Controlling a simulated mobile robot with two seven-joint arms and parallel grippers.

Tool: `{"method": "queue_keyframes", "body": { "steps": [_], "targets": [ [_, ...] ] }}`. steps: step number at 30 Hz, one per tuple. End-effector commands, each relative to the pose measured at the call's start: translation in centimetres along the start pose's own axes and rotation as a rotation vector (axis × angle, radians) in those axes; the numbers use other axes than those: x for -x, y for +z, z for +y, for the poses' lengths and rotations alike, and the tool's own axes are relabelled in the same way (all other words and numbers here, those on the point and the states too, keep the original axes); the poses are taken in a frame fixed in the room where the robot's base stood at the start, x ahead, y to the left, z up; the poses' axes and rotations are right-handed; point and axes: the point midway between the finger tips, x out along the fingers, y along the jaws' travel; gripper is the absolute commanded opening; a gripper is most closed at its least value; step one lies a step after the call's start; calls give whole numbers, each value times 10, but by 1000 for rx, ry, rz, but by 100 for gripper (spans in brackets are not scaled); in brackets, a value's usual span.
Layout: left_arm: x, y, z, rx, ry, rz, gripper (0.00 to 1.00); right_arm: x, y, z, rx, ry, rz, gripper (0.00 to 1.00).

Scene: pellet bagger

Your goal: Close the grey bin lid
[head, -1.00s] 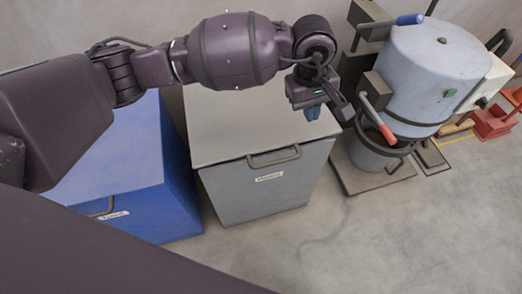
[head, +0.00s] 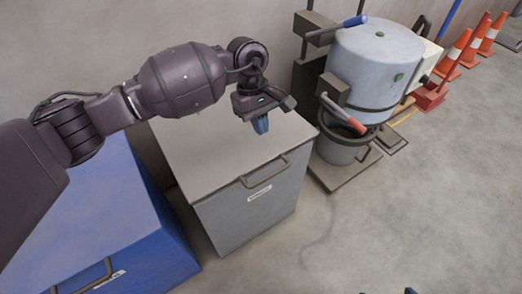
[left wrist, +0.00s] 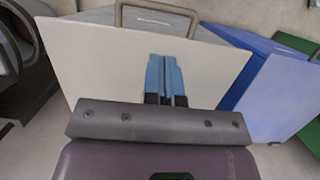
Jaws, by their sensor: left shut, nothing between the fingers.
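The grey bin (head: 250,210) stands in the middle of the head view, with a white label on its front. Its pale grey lid (head: 205,155) lies flat over the top, with no gap seen along the front edge. A bar handle (head: 265,171) sits at the front edge; the lid (left wrist: 105,60) and handle (left wrist: 158,15) also show in the left wrist view. My left gripper (head: 261,126) is shut and empty above the lid's right part, its blue fingers pointing down; I cannot tell if they touch it. A small blue tip at the bottom edge may be my right gripper (head: 410,291).
A blue bin (head: 110,225) stands left of the grey bin. A grey-blue drum machine (head: 375,65) with red- and blue-gripped levers stands to the right, over a bucket (head: 340,147). Orange cones (head: 455,52) stand at the back right. The floor at the front right is clear.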

Motion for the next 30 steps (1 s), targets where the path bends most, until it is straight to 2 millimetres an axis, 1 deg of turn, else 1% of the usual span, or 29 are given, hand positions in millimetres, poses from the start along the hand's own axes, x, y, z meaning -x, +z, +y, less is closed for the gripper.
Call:
{"method": "queue_keyframes", "body": {
  "steps": [1, 5, 9, 15, 21, 25, 30],
  "targets": [
    [-7, 0, 0, 0, -3, -4, 0, -2, 0, 0, 1, 0, 0, 100],
    [-27, 0, 0, 0, -3, -6, 0, -6, 0, 1, 5, -1, 2, 100],
    [-52, 0, -1, 1, -4, -8, 0, -7, 2, 0, 5, -3, -1, 100],
    [-88, 0, -1, 1, -4, -8, 0, -8, 8, -1, 6, -5, -14, 100],
    [-118, 1, -1, 1, -3, -7, 0, -10, 13, -1, 18, -5, -21, 100],
    [-130, 0, 0, 1, -2, -4, 0, -10, 12, -2, 25, -5, -15, 100],
    [-136, 0, 0, 0, 0, -1, 0, -10, 5, -2, 30, -6, 1, 100]
  ]
}}
